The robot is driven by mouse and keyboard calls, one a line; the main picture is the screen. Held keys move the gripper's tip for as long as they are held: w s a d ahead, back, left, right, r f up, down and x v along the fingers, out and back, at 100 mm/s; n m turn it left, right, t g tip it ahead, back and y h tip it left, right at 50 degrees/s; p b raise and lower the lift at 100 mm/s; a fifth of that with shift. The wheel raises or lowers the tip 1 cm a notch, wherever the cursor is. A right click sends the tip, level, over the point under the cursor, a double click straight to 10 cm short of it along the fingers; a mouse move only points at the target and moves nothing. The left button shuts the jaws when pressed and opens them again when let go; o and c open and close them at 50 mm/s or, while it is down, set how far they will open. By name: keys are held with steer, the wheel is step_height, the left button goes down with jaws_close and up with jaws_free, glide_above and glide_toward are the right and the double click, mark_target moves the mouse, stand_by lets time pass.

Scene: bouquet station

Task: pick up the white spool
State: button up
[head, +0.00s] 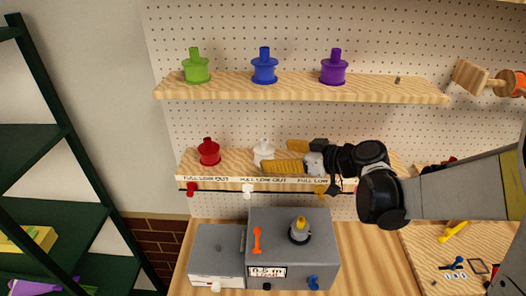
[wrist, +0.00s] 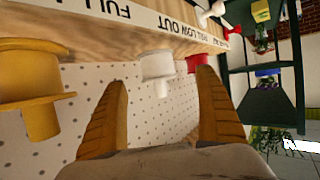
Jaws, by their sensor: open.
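The white spool (head: 264,151) stands on the lower shelf, just right of the red spool. My gripper (head: 275,157) reaches in from the right at the height of this shelf, with its orange fingers spread and empty. In the head view the fingers partly hide the white spool. In the wrist view the white spool (wrist: 156,68) appears between the two fingertips of my gripper (wrist: 163,77), slightly beyond them. Whether either finger touches it cannot be told.
The red spool (head: 209,152) is close by on the left; a yellow spool (wrist: 30,85) is near my gripper in the wrist view. Green (head: 196,68), blue (head: 264,66) and purple (head: 333,68) spools stand on the upper shelf (head: 300,88). A grey machine (head: 320,245) stands below.

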mark_target(264, 153)
steer(key=x, duration=0.6)
steer(key=shift+w+d+f, duration=0.15)
steer(key=shift+f, duration=0.05)
steer(key=c, duration=1.3)
